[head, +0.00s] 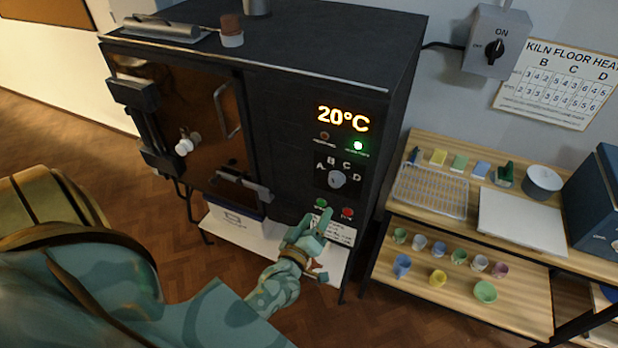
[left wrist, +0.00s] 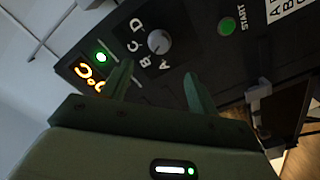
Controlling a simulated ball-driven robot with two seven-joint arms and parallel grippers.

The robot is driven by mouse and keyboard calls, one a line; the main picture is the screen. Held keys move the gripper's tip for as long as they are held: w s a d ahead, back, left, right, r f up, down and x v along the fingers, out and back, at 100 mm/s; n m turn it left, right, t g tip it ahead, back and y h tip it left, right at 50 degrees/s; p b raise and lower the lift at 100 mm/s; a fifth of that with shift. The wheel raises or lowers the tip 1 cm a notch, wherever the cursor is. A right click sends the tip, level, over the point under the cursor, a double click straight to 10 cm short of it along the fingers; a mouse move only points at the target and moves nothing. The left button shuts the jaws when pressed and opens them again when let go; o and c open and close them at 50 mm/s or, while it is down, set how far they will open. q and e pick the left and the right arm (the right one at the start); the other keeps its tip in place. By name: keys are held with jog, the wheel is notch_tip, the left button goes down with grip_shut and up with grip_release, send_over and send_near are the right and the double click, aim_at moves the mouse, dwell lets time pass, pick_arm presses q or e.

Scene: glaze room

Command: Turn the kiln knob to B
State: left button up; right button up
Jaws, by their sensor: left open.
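The kiln (head: 270,90) is a dark box with a lit 20°C display (head: 343,117). Its round grey knob (head: 337,179) sits below the display, on a panel with the letters A, B, C, D arched around it. The knob also shows in the left wrist view (left wrist: 159,41), with B, C and D readable beside it. I cannot tell which letter it points to. My left gripper (head: 314,228) is open and empty, below the knob and apart from it. Its fingers (left wrist: 157,76) point toward the panel in the left wrist view. My right gripper is not in view.
A green START button (left wrist: 227,26) and a red button (head: 347,212) sit below the knob. The kiln door (head: 190,130) with its handles is to the left. A wooden shelf (head: 440,290) with cups stands right; a wall switch box (head: 496,42) hangs above.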

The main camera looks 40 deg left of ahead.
pick_arm(q)
jog(key=v, duration=0.4)
jog(key=shift+s+d, duration=0.1)
jog(key=shift+s, duration=0.05)
jog(key=shift+f, duration=0.1)
jog(key=s+d+f+m+g+h+b, duration=0.1)
jog(key=s+d+f+m+g+b, duration=0.2)
jog(key=f, duration=0.6)
jog(key=s+d+f+m+g+h, duration=0.1)
jog(key=s+f+m+g+h, duration=0.15)
jog(key=s+f, duration=0.45)
jog(key=s+d+f+m+g+h+b, duration=0.1)
jog(key=s+d+f+m+g+b, duration=0.2)
jog(key=f, duration=0.7)
jog(key=s+a+f+m+g+b, duration=0.1)
jog(key=s+f+m+g+b, duration=0.2)
jog(key=s+f+b, duration=0.3)
jog(key=s+a+f+m+g+b, duration=0.2)
jog(key=s+f+m+g+b, duration=0.2)
jog(key=s+f, duration=1.3)
notch_tip(320, 180, down, 2)
jog(key=shift+s+f+g+b, duration=0.1)
jog(key=shift+s+g+b, duration=0.15)
jog(key=shift+g+b, duration=0.65)
